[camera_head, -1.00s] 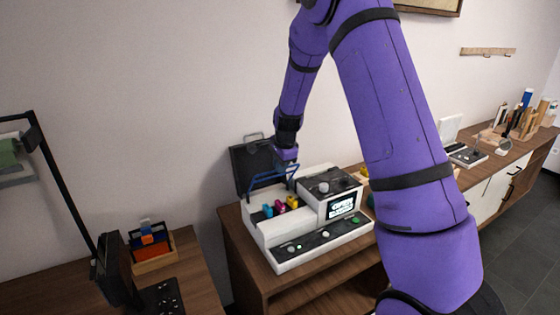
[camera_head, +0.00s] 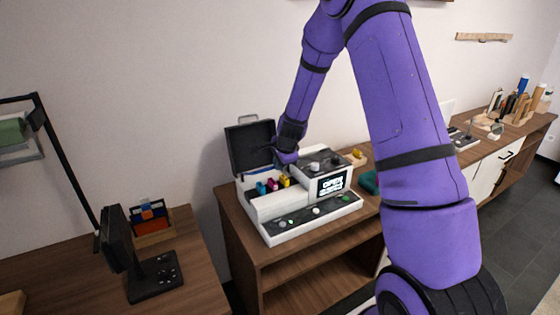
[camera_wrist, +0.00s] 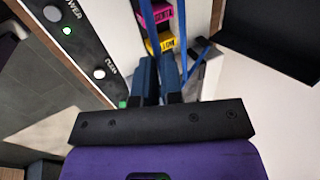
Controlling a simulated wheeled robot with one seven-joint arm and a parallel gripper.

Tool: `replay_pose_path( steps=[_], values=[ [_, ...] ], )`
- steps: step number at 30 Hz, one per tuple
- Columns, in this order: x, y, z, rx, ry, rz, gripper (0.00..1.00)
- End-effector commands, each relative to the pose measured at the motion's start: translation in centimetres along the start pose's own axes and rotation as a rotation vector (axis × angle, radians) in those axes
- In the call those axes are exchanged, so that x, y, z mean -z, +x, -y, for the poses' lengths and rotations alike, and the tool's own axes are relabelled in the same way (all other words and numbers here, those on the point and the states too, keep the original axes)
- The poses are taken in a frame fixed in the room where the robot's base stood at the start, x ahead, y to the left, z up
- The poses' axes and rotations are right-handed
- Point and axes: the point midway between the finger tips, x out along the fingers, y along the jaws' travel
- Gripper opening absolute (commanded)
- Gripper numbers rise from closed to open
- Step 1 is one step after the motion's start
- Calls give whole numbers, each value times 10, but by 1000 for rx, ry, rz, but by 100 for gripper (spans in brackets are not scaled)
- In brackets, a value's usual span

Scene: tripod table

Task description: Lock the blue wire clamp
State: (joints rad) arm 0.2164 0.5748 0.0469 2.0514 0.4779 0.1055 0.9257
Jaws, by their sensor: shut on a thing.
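The blue wire clamp (camera_wrist: 183,30) shows in the wrist view as thin blue bars running past the magenta and yellow cartridges. My gripper (camera_wrist: 158,68) is shut on it, with dark blue fingers close together at the bars; the exact contact is partly hidden. In the head view my gripper (camera_head: 286,156) is low over the back of the white printer-like machine (camera_head: 285,236), beside the cartridges. The clamp cannot be made out clearly there. Cyan, magenta and yellow cartridges (camera_head: 273,186) sit in the machine's open bay.
The machine's black lid (camera_head: 249,148) stands open behind the bay. Its screen (camera_head: 331,184) reads "OPEN" on the right. The machine stands on a wooden cabinet (camera_head: 300,250). A dark monitor-like stand (camera_head: 118,240) and a small box (camera_head: 152,222) are on the left table.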

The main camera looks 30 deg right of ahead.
Motion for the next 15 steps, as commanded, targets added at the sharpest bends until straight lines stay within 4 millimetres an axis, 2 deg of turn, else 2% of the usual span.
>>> replay_pose_path(
  steps=[9,10,14,15],
  values=[
    [2,13,-13,103,6,2,0],
    [0,12,-11,103,1,1,4],
    [0,12,-10,102,0,1,34],
    [0,12,-10,102,0,0,34]
  ],
)
